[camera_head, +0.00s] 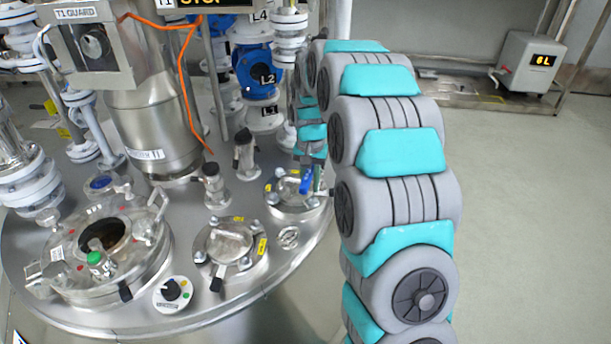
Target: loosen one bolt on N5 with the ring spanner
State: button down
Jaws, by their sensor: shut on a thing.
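My gripper (311,165) is at the far end of my arm, low over a small round flange (296,203) near the right edge of the vessel lid. It is small in the picture and partly hidden by my arm links. It is shut on a tool, apparently the ring spanner, of which a blue part (306,181) shows just above the flange. I cannot tell whether the ring sits around a bolt. The flange has several bolts around its rim and a yellow tag too small to read, so I cannot confirm that it is N5.
A second bolted flange (229,249) with a yellow tag lies nearer on the lid. Short nozzles (245,155) and white-and-blue pipework (258,75) stand behind.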

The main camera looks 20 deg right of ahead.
jog(key=d+n, duration=0.1)
jog(key=d+n+p, duration=0.1)
jog(key=n, duration=0.1)
jog(key=s+d+n, duration=0.1)
jog(key=n, duration=0.1)
jog(key=shift+d+r+p, duration=0.25)
jog(key=shift+d+p, duration=0.05)
jog(key=shift+d, duration=0.05)
jog(key=d+n+p, duration=0.1)
jog(key=n, duration=0.1)
jog(key=d+n+p, duration=0.1)
jog(key=d+n, duration=0.1)
jog(key=w+d+n+p, duration=0.1)
jog(key=n, duration=0.1)
jog(key=shift+d+r, duration=0.1)
jog(key=shift+d, duration=0.05)
jog(key=shift+w+d+r+n+p, duration=0.15)
jog(key=shift+w+d+r+n, duration=0.3)
jog(key=shift+r+n, duration=0.4)
jog(key=shift+w+d+r+n+p, duration=0.2)
jog(key=shift+d+r+n, duration=0.35)
jog(key=shift+n, duration=0.45)
jog(key=shift+w+d+r+n+p, duration=0.1)
jog(key=shift+w+d+r+n, duration=0.35)
jog(key=shift+r+n, duration=0.4)
